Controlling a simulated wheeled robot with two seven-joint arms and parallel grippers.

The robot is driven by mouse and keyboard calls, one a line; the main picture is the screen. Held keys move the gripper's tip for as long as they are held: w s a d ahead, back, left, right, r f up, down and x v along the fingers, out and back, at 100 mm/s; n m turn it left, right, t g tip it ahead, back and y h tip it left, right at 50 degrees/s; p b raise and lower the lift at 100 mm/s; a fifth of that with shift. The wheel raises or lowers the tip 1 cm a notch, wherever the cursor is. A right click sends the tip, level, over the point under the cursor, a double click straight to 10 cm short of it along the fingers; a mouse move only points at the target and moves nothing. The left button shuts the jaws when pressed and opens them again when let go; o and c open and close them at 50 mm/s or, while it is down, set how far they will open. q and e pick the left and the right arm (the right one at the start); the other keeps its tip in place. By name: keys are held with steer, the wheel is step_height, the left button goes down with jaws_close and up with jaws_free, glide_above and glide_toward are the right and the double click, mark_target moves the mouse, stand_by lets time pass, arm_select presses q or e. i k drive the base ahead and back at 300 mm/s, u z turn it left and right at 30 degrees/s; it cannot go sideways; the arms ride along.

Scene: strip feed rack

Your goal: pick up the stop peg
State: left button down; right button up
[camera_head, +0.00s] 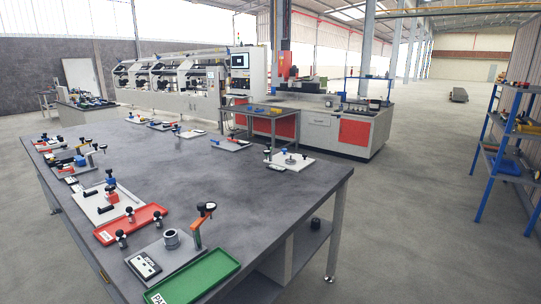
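Neither of my grippers shows in the head view. I cannot tell which of the small parts is the stop peg. Several small dark-knobbed parts stand around the red tray (149,217) on the near left of the large grey table (228,190). One such part (121,239) stands at the tray's front left, and another (157,218) is at its right side.
A green tray (193,279) lies at the table's near edge, beside a black and white box (143,265). A white plate (107,204) with fittings lies behind the red tray. More fixtures line the left and far edges. The table's middle is clear. Blue shelving (487,150) stands right.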

mark_target(158, 219)
steer(key=k, duration=0.5)
steer(key=u, duration=2.05)
steer(key=i, duration=3.75)
steer(key=z, duration=3.8)
